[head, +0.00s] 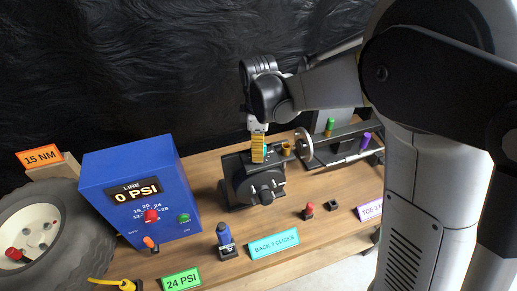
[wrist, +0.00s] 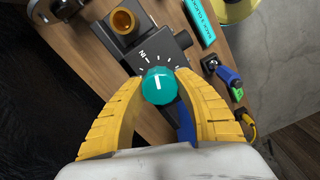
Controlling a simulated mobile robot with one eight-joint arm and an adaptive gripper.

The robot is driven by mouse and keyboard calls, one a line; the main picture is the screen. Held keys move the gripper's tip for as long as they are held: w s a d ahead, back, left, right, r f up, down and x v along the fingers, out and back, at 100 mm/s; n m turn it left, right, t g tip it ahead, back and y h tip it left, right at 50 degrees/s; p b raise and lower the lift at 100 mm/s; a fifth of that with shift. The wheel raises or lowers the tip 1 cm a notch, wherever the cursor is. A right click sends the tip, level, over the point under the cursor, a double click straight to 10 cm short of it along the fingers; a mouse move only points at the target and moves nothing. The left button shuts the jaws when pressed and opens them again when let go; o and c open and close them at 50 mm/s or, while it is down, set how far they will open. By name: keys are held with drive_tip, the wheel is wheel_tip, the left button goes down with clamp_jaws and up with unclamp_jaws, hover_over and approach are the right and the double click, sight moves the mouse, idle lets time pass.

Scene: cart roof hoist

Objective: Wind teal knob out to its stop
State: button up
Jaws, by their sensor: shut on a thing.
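The teal knob (wrist: 158,86) sits on a dark block with a printed dial around it. White tick marks and lettering show beside it, and a white line marks its face. In the wrist view my gripper (wrist: 160,78) has its yellow fingers shut on the knob, one on each side. In the head view my gripper (head: 258,152) points down at the top of the black device (head: 238,188), and only a sliver of teal shows there, the rest hidden by the fingers.
A brass cup (wrist: 122,22) stands close to the knob on the same device. The blue line-pressure box (head: 140,185) reads 0 PSI at left. A teal BACK 2 CLICKS sign (head: 273,244), a blue-handled tool (head: 226,240) and a red-topped piece (head: 308,210) are in front on the wooden bench.

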drive_tip(key=shift+n, duration=2.3)
drive_tip(key=o, duration=1.2)
wheel_tip(320, 180, up, 12)
drive_tip(key=shift+s, duration=0.1)
